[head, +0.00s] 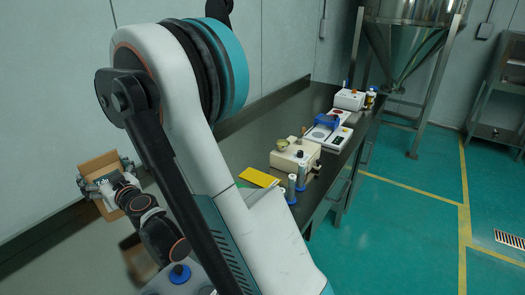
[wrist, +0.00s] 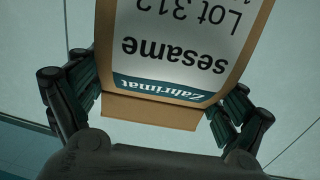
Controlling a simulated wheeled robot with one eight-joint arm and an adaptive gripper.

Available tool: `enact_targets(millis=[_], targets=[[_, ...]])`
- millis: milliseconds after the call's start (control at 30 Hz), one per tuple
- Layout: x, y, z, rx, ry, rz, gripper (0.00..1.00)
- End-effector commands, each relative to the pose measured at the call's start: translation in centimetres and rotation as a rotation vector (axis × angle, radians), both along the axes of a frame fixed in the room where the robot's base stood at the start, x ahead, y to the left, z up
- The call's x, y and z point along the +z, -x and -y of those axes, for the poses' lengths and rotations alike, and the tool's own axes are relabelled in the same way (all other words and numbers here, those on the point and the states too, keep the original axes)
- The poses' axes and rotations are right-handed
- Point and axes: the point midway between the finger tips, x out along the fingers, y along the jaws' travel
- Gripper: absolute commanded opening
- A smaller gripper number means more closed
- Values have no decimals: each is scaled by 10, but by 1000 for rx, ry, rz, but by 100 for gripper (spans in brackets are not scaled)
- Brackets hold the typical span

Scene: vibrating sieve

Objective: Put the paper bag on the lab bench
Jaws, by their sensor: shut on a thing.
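The paper bag (head: 99,161) is brown with a white label. In the wrist view the bag (wrist: 150,110) fills the upper middle, its label upside down with "sesame" and "Lot 312". My gripper (head: 103,187) is shut on the bag, with one finger at each side; the fingers also show in the wrist view (wrist: 157,100). The lab bench (head: 62,252) has a dark, shiny top along the wall. The bag is over its left part, and a brown reflection shows below it. The bag appears clear of the top. My arm hides the bench's middle.
A steel hopper (head: 405,40) stands behind. The bench's left part looks mostly bare.

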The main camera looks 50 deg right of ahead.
Motion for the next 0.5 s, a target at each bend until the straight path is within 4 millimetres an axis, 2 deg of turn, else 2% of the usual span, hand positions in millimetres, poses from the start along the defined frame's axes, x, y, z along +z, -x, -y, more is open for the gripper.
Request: enact_targets(millis=[67,267,367,500], targets=[[-5,-5,17,-16,0,-1,28],[6,-16,67,-55,-1,-3,28],[17,-22,98,-79,-1,-4,28],[35,-27,152,-118,-2,-5,28]])
